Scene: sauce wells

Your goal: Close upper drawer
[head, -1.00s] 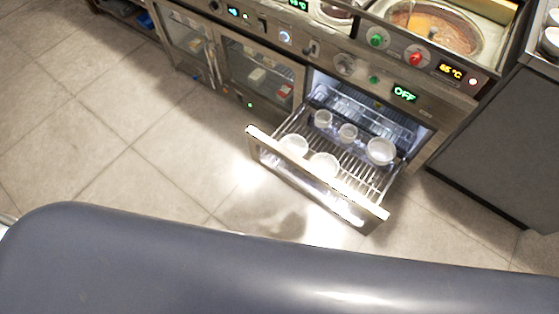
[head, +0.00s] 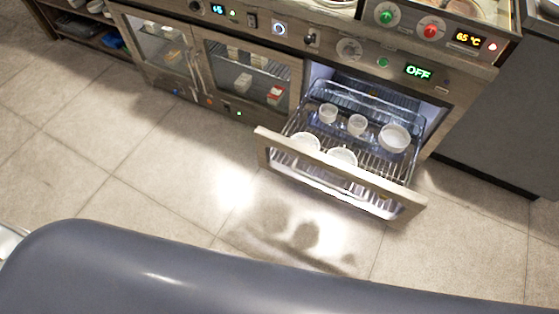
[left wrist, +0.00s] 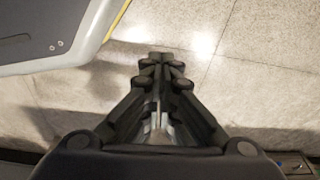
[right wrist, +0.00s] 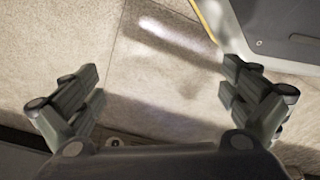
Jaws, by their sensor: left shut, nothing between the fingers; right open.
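An open drawer (head: 335,178) with a wire rack sticks out of the steel counter unit in the head view. Its front panel faces me, and several white bowls (head: 394,137) and cups stand on the rack. A second wire rack (head: 365,105) shows behind and inside the lit compartment. My left gripper (left wrist: 162,58) is shut and empty above the floor in the left wrist view. My right gripper (right wrist: 160,82) is open and empty above the floor in the right wrist view. Neither gripper shows in the head view, so both are apart from the drawer.
Glass-doored cabinets (head: 248,72) stand left of the drawer, shut. A panel with knobs and an OFF display (head: 418,71) runs above it. A dark grey cabinet (head: 492,135) stands on the right. The tiled floor (head: 150,170) in front is clear.

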